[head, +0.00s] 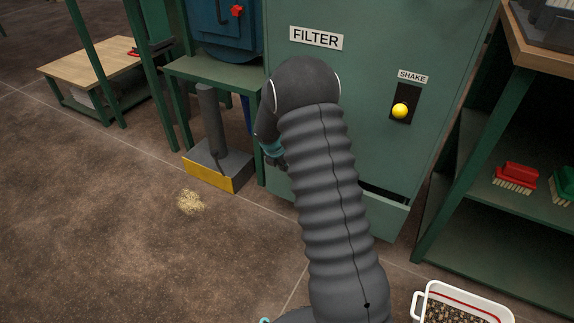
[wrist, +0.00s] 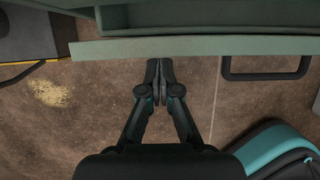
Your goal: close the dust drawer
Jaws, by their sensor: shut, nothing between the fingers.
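The dust drawer (head: 378,215) is at the foot of the green filter cabinet (head: 365,60), mostly behind my arm in the head view. It stands out a little, with a dark gap above its front. In the wrist view, the drawer's green front edge (wrist: 200,47) runs across the top, with part of the inside beyond it. Its dark handle (wrist: 265,75) sticks out at the right. My gripper (wrist: 160,65) is shut and empty, its fingertips close to the drawer front, left of the handle. I cannot tell whether they touch it. In the head view, the gripper is partly hidden by my arm.
A grey box with a yellow front (head: 216,172) stands left of the cabinet, near a pile of spilled grains (head: 190,201). A green shelf (head: 500,240) with brushes stands at right. A white bin (head: 462,300) is at the lower right. The floor in front is otherwise mostly clear.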

